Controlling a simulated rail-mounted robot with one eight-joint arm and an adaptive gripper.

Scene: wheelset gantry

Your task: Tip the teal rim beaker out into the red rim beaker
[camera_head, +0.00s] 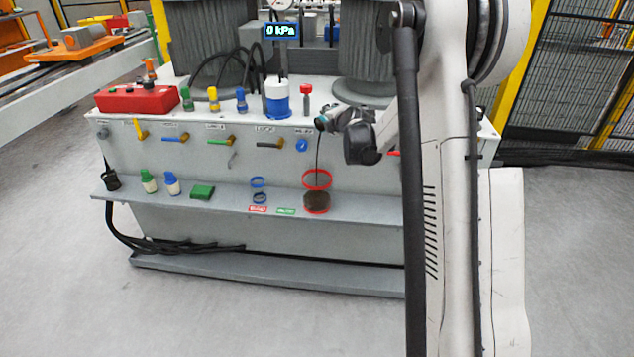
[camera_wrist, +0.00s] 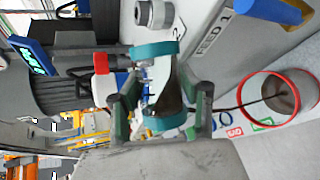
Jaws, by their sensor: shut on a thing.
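My gripper (camera_wrist: 162,102) is shut on the teal rim beaker (camera_wrist: 155,50), a clear vessel with teal bands and dark contents inside it. In the head view the teal rim beaker (camera_head: 321,121) is small, tilted on its side and partly hidden by my gripper (camera_head: 338,117). A thin dark stream falls from it into the red rim beaker (camera_head: 317,180) below. The red rim beaker stands upright on the grey ledge with dark brown material inside. It also shows in the wrist view (camera_wrist: 310,88), with the stream reaching inside its rim.
A blue-banded vessel (camera_head: 258,183) stands left of the red rim beaker on the ledge (camera_head: 230,206). A green block (camera_head: 202,191) and two small bottles (camera_head: 148,181) are further left. Coloured valve handles (camera_head: 220,142) stick out from the panel above. Red and green labels mark the ledge front.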

